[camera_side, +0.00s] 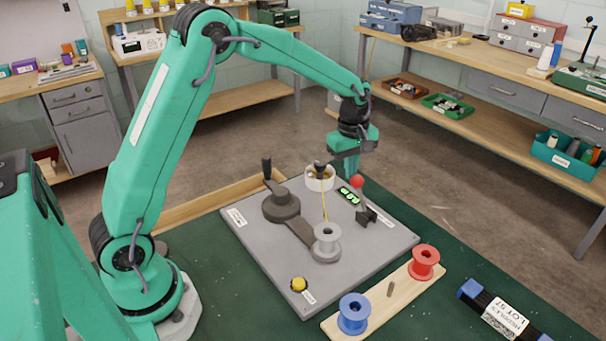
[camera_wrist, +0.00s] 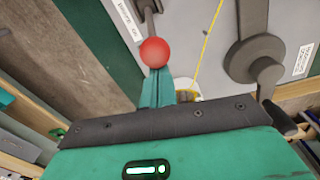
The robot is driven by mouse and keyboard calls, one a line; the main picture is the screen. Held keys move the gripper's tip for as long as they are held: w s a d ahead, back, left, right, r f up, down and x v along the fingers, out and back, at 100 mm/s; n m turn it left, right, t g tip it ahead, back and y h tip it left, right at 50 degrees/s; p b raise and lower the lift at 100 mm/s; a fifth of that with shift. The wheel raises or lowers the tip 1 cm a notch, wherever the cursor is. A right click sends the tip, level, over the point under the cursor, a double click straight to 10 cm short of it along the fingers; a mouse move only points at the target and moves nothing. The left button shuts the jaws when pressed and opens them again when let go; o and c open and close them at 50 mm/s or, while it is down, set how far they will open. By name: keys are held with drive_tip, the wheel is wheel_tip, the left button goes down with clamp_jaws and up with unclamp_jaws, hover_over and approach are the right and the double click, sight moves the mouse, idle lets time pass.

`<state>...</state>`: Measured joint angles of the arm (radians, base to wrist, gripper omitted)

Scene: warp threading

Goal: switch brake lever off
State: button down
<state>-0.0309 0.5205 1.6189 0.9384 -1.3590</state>
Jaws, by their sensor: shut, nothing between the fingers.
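The brake lever has a red ball knob (camera_side: 357,181) on a thin stem. Its dark bracket (camera_side: 366,215) sits on the right part of the grey base plate (camera_side: 385,240). In the wrist view the red knob (camera_wrist: 154,52) is right at the tips of my teal fingers. My gripper (camera_side: 353,166) points down just above the knob in the side view. Its fingers (camera_wrist: 157,78) are together with nothing between them. I cannot tell whether they touch the knob. The fingers hide part of the white cup behind them in the wrist view.
A black-handled crank (camera_side: 281,203) is farther left. Blue (camera_side: 354,314) and red (camera_side: 424,262) spools stand on a wooden board in front.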

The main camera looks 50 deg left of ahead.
drive_tip(key=shift+d+r, duration=0.15)
drive_tip(key=shift+d, duration=0.05)
drive_tip(key=shift+d+r, duration=0.3)
drive_tip(key=shift+d, duration=0.25)
drive_tip(key=d, duration=1.1)
drive_tip(key=shift+s+f, duration=0.1)
drive_tip(key=shift+w+a+r, duration=0.75)
drive_tip(key=shift+a+r, duration=0.85)
drive_tip(key=shift+r, duration=0.6)
drive_tip(key=d+r, duration=0.4)
drive_tip(key=d, duration=0.4)
drive_tip(key=shift+s+d+r, duration=0.2)
drive_tip(key=shift+s+r, duration=0.1)
drive_tip(key=shift+r, duration=0.1)
drive_tip(key=shift+s+r, duration=0.1)
